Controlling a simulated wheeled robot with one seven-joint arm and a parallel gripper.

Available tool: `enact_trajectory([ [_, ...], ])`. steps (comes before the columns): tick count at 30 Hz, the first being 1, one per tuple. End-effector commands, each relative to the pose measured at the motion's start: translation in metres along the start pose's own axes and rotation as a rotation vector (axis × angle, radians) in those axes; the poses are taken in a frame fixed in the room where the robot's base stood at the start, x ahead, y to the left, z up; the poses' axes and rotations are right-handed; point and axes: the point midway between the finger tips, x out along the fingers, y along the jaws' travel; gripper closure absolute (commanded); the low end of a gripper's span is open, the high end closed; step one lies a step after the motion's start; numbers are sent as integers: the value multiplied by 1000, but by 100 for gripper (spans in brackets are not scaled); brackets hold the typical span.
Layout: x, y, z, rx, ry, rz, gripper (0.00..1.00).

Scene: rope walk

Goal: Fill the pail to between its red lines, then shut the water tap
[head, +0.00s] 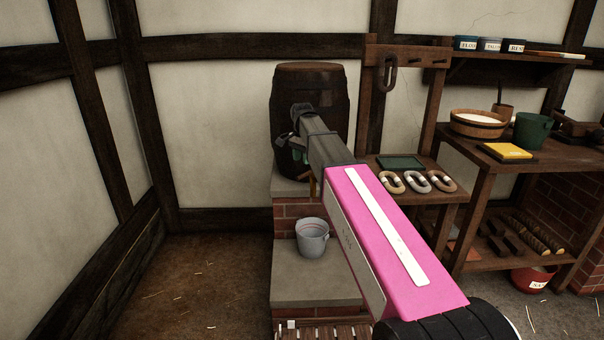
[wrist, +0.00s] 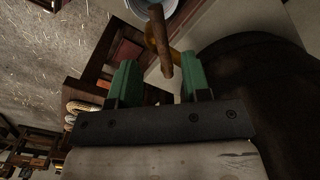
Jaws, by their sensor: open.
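The pail (head: 313,240) is light grey with red lines near its top and stands upright on a stone ledge below the barrel (head: 310,85). Its water level cannot be made out. Part of its rim (wrist: 176,14) shows at the top of the wrist view. The tap's wooden handle (wrist: 161,42) and brass body (wrist: 172,55) show in the wrist view; my arm mostly hides the tap in the head view. My gripper (wrist: 160,64) is open, its green fingers on either side of the handle's end, with gaps visible. I cannot see a water stream.
A workbench (head: 480,150) with a wooden tub (head: 479,125) and green pot (head: 533,131) is farther right. The floor (head: 190,290) at left is clear except for straw.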

Motion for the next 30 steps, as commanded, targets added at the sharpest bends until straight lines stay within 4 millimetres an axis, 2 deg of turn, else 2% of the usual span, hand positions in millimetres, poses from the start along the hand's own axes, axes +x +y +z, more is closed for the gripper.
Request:
enact_trajectory([
  [1, 11, 1, 0, 0, -1, 2, 56],
  [6, 39, 1, 0, -1, -1, 2, 56],
  [12, 60, 0, 0, -1, 0, 1, 56],
  [25, 68, 0, 0, -1, 0, 0, 56],
  [26, 68, 0, 0, -1, 0, 0, 63],
  [27, 68, 0, 0, -1, 0, 0, 76],
  [29, 68, 0, 0, -1, 0, 0, 95],
  [30, 68, 0, 0, -1, 0, 0, 100],
])
